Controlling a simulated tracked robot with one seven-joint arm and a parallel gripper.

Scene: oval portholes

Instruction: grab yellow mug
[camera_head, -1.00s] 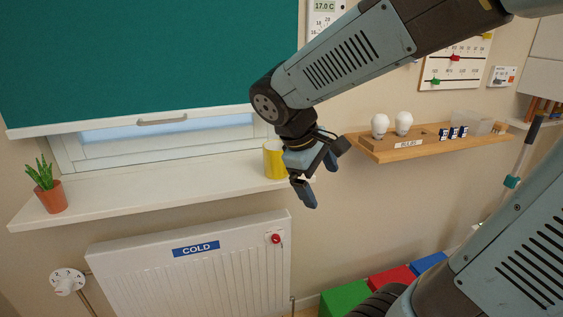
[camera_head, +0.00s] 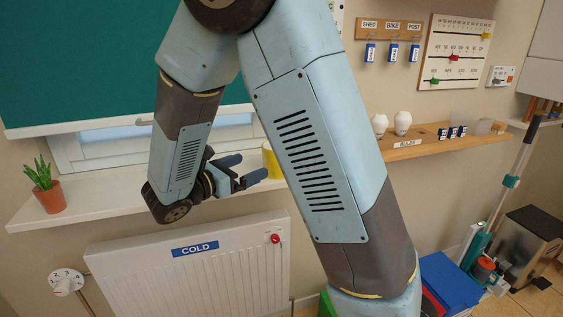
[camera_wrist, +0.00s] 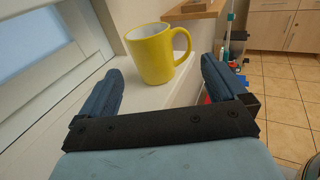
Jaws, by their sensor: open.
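The yellow mug (camera_wrist: 152,55) stands upright on the white window sill (camera_wrist: 62,142), its handle toward the right in the wrist view. In the head view the mug (camera_head: 270,162) is at the sill's right end, its right part hidden behind my arm. My gripper (camera_head: 250,168) is left of the mug in the head view, fingers pointing at it. In the wrist view my gripper (camera_wrist: 160,78) is open and empty, with the mug ahead, between and just beyond the fingertips. The fingers do not appear to hold it.
A potted plant (camera_head: 47,187) stands at the sill's left end. A radiator (camera_head: 188,262) is below the sill. A wooden shelf (camera_head: 430,147) with bulbs is to the right. The window (camera_head: 145,142) is close behind the sill. The middle of the sill is clear.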

